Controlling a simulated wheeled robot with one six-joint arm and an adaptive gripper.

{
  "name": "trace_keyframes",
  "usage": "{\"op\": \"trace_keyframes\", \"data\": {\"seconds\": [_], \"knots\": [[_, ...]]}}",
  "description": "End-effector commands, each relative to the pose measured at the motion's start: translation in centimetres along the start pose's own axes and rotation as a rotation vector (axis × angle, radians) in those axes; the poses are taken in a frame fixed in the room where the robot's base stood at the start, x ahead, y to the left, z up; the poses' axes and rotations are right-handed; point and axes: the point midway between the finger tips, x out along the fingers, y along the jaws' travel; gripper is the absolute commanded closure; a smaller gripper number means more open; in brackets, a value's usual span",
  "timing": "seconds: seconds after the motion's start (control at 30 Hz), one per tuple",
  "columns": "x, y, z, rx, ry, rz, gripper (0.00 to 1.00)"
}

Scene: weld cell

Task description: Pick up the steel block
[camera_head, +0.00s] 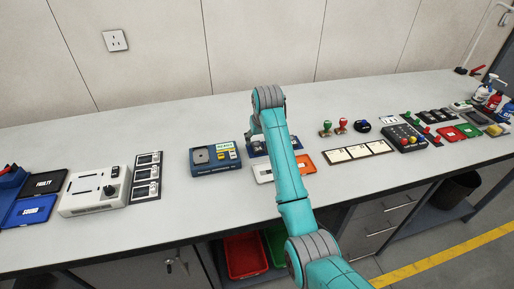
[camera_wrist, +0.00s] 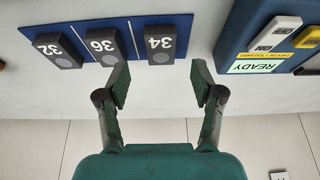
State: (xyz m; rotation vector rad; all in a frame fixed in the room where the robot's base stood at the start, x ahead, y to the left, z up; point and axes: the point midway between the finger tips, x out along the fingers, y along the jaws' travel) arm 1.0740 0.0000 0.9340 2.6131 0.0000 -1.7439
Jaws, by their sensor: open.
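Three dark grey blocks stand in a row on a blue mat (camera_wrist: 128,23) in the wrist view: block 32 (camera_wrist: 56,50), block 36 (camera_wrist: 103,46) and block 34 (camera_wrist: 160,44). Their labels appear upside down. I cannot tell from the labels which is the steel block. My gripper (camera_wrist: 161,78) is open and empty. Block 34 lies just past the fingertips, in line with the gap between them, and appears apart from both fingers. In the head view my arm hides most of the mat and the blocks.
A blue device (camera_wrist: 245,45) with a READY label and switches stands close to the right finger in the wrist view; it also shows in the head view (camera_head: 204,170). White and orange trays (camera_head: 305,164) lie nearer the bench's front edge. Stamps (camera_head: 342,125) stand to the right.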

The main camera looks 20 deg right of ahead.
Motion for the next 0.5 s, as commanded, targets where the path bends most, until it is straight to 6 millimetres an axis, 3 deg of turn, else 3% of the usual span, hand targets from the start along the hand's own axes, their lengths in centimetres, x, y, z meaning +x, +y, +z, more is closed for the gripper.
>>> {"op": "trace_keyframes", "data": {"seconds": [0.23, 0.5], "knots": [[3.5, -0.1, 0.5, 0.0, -0.004, 0.0, 0.33], [4.2, -0.1, 0.4, 0.0, -0.001, 0.0, 0.33]]}}
